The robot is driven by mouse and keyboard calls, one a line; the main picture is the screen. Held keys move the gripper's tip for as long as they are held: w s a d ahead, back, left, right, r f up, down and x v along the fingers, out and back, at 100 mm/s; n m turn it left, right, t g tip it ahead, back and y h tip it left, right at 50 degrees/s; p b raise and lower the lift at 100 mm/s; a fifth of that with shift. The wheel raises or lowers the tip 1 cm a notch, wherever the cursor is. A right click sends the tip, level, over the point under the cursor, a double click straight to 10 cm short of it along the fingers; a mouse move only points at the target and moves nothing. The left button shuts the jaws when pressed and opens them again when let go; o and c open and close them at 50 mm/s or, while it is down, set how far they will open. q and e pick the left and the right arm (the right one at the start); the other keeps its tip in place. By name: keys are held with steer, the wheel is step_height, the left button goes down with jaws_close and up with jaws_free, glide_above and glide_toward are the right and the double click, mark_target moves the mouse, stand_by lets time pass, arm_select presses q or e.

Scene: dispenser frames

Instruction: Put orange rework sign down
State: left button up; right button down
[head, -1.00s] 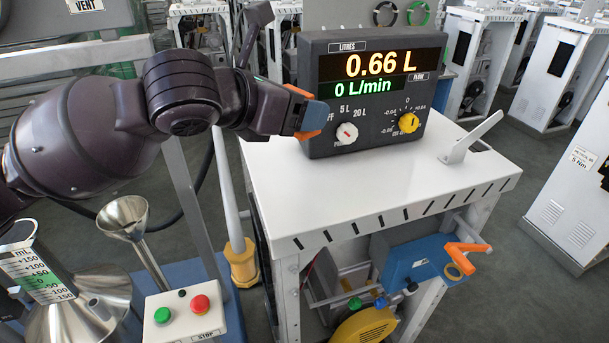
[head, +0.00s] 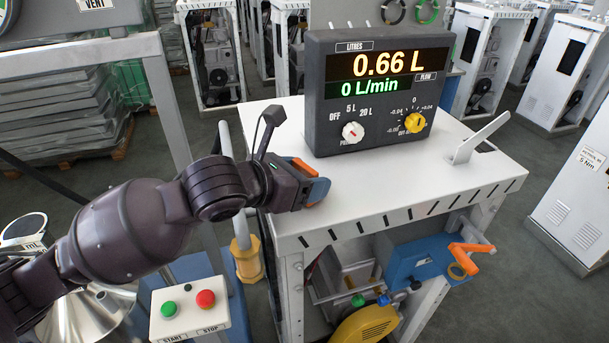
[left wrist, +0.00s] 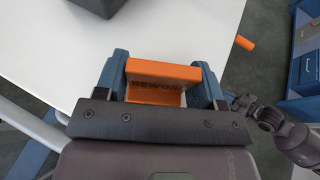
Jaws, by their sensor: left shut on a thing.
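The orange rework sign (left wrist: 163,73) is between the two blue fingers of my left gripper (left wrist: 165,88) in the left wrist view. Dark lettering shows on its lower face, partly cut off by the gripper body. In the head view my left gripper (head: 318,190) is at the left part of the white cabinet top (head: 400,180), in front of the display box. Only a little of the orange sign (head: 301,167) shows there beside the blue finger. I cannot tell whether the sign touches the cabinet top. My right gripper is not clearly in view.
The dark display box (head: 375,90) reading 0.66 L stands at the back of the cabinet top. A white lever (head: 482,138) stands at the right. A start/stop button box (head: 188,308) is at the lower left. The cabinet top's front middle is clear.

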arm_select(q)
steer(key=shift+f, duration=0.2)
arm_select(e)
steer(key=shift+f, duration=0.1)
arm_select(q)
steer(key=o, duration=0.9)
steer(key=shift+r, duration=0.1)
steer(key=shift+a+r, duration=0.1)
steer(key=b+v, duration=0.1)
steer(key=v, duration=1)
steer(key=shift+s+a+r+b, duration=0.2)
steer(key=shift+s+a+b, duration=0.05)
steer(key=shift+a+b, duration=0.05)
arm_select(e)
steer(key=shift+w+f, duration=0.2)
steer(key=shift+w, duration=0.1)
